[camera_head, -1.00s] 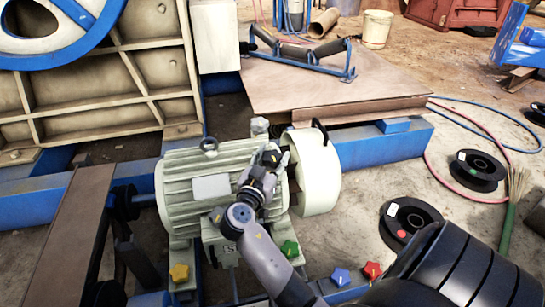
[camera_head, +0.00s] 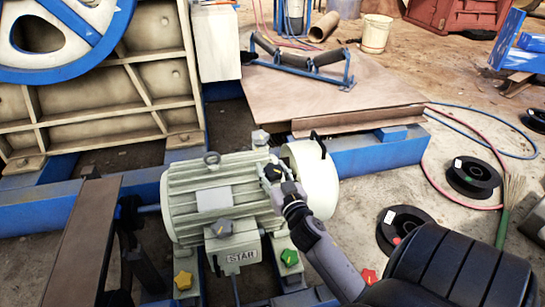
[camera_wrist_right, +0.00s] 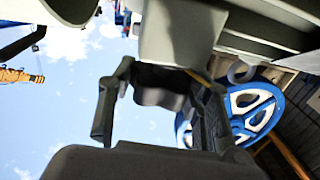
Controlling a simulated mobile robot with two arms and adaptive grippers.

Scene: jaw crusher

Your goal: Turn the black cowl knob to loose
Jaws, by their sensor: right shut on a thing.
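The motor (camera_head: 214,196) has ribbed pale green casing and a rounded cream cowl (camera_head: 318,182) at its right end, with a black handle on top. My right gripper (camera_head: 272,173) is at the gap between casing and cowl. In the right wrist view my right gripper (camera_wrist_right: 158,108) has its two fingers on either side of a dark knob (camera_wrist_right: 160,92), under a pale block. My left gripper is out of view.
A red knob (camera_head: 369,276) is beside my right arm. Cable reels (camera_head: 473,176) lie right on open floor. A blue beam (camera_head: 385,152) runs behind the cowl.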

